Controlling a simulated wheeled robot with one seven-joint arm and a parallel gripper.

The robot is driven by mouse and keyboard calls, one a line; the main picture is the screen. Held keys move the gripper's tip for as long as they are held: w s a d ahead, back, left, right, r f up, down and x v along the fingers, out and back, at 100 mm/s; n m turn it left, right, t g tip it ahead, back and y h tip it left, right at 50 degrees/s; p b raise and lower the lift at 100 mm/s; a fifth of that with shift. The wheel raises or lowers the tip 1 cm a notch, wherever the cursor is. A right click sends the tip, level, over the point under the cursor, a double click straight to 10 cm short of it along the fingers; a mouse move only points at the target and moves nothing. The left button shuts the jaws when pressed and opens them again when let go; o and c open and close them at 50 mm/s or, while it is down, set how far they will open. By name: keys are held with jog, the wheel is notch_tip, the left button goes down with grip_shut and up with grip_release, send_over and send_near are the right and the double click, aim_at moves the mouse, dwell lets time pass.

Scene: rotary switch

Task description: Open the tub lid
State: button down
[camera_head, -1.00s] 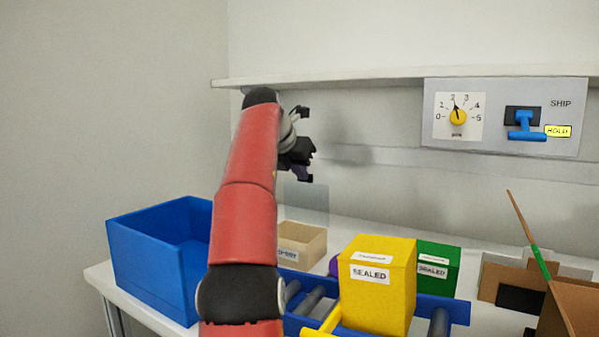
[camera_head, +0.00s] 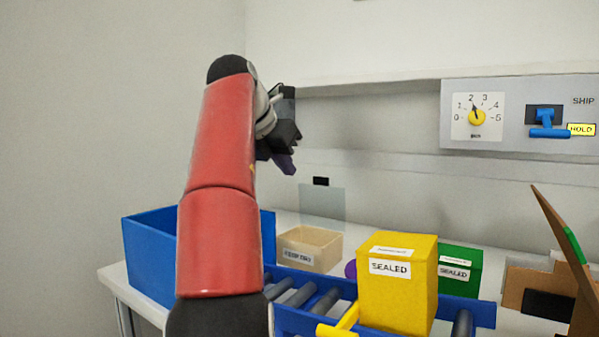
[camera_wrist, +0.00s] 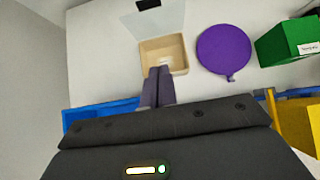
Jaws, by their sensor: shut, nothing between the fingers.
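The tub is a small tan open-topped box (camera_head: 309,250) with a KEEP DRY label, on the white table. It also shows in the wrist view (camera_wrist: 180,53), with its inside visible. A translucent grey lid panel (camera_head: 322,204) with a black handle (camera_head: 321,181) stands raised at the tub's back side. The panel also shows at the top of the wrist view (camera_wrist: 160,20). My gripper (camera_head: 287,166) is shut and empty, above and left of the panel in the head view. In the wrist view its fingertips (camera_wrist: 158,72) overlap the tub's near-left edge; contact cannot be told.
A blue bin (camera_head: 148,262) stands left. A blue roller conveyor (camera_head: 295,318) carries a yellow SEALED box (camera_head: 398,290), with a green box (camera_head: 459,268) behind. A purple disc (camera_wrist: 223,49) lies right of the tub. A wall panel (camera_head: 510,140) holds a dial and lever.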

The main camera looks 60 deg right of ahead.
jog(key=a, duration=0.2)
jog(key=h+p, duration=0.1)
jog(key=p, duration=0.3)
send_near(320, 185)
jog(key=x, duration=0.5)
jog(key=shift+a+f, duration=0.2)
jog(key=shift+f, duration=0.05)
jog(key=shift+d, duration=0.5)
